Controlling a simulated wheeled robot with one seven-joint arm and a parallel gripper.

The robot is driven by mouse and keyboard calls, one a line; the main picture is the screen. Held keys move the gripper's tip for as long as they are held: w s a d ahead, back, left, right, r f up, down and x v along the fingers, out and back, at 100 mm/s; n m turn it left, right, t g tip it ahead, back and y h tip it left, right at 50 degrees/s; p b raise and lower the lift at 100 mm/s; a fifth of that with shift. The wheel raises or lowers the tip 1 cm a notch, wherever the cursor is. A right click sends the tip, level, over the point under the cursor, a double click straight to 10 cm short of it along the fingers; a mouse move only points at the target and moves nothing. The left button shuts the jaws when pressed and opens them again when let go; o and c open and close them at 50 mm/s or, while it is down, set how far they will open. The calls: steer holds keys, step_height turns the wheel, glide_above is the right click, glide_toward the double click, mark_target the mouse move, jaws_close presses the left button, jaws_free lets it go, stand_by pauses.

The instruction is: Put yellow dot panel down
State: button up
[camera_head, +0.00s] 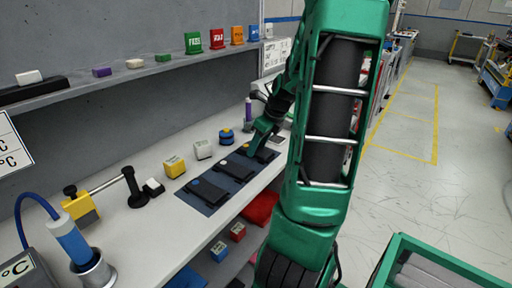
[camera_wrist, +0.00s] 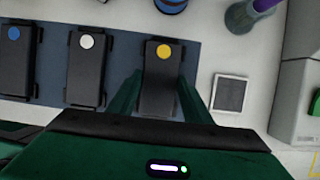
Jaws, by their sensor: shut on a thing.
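The yellow dot panel (camera_wrist: 161,80) is a dark rectangular panel with a yellow dot, at the right end of a row of panels in the wrist view. My gripper (camera_wrist: 157,88) has its green fingers on either side of it and is shut on it. The panel is over the dark blue mat (camera_wrist: 196,62); I cannot tell whether it touches the mat. The white dot panel (camera_wrist: 87,70) and the blue dot panel (camera_wrist: 16,60) lie to its left. In the head view my gripper (camera_head: 256,143) is at the far end of the mat (camera_head: 209,207), partly hiding the panel.
A small grey square (camera_wrist: 231,93) lies right of the mat. A blue round object (camera_head: 225,137), a white block (camera_head: 202,149) and a yellow block (camera_head: 174,166) stand behind the mat. A shelf (camera_head: 130,77) with small blocks runs above the bench.

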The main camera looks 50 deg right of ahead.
steer(key=shift+f, duration=0.25)
steer(key=o, duration=1.1)
